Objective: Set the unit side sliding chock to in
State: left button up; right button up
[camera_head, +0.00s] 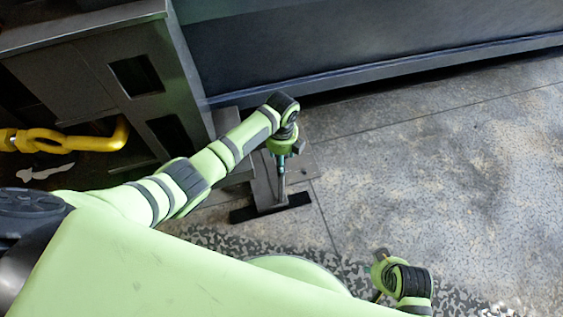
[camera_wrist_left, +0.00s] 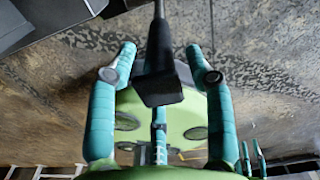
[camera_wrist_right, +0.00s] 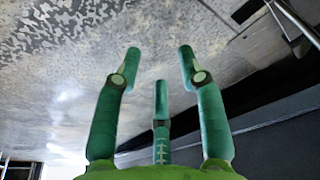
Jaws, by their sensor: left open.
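In the head view, the sliding chock (camera_head: 262,190) is a grey plate with a black crossbar, low on the floor beside the dark machine. My left gripper (camera_head: 282,180) points down over it, hiding part of it. In the left wrist view a dark handle with a blocky end (camera_wrist_left: 160,88) stands between the fingers of my left gripper (camera_wrist_left: 162,68). The fingers are open, with a visible gap on each side of the handle. My right gripper (camera_wrist_right: 158,68) is open and empty; in the head view it is low at the right, its fingers mostly hidden.
The dark machine housing (camera_head: 140,75) stands at the left, with a yellow bent pipe or hook (camera_head: 75,142) beside it. A long dark wall with a base rail (camera_head: 400,70) runs along the back. The floor (camera_head: 440,165) to the right is clear.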

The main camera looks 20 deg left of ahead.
pick_arm(q)
jog(key=shift+f+b, duration=0.5)
jog(key=shift+f, duration=1)
pick_arm(e)
jog(key=shift+w+r, duration=0.2)
jog(key=shift+r, duration=1.55)
pick_arm(q)
grip_shut()
jog(key=s+a+p, duration=0.7)
jog(key=a+p, duration=0.1)
jog(key=a, duration=0.2)
jog(key=shift+s+a+f, duration=0.15)
jog(key=shift+s+a, duration=0.05)
jog(key=shift+a, duration=0.2)
pick_arm(e)
notch_tip(320, 180, down, 12)
jog(key=s+d+t, duration=0.1)
jog(key=shift+s+f, duration=0.2)
jog(key=shift+s, duration=0.1)
pick_arm(q)
grip_release()
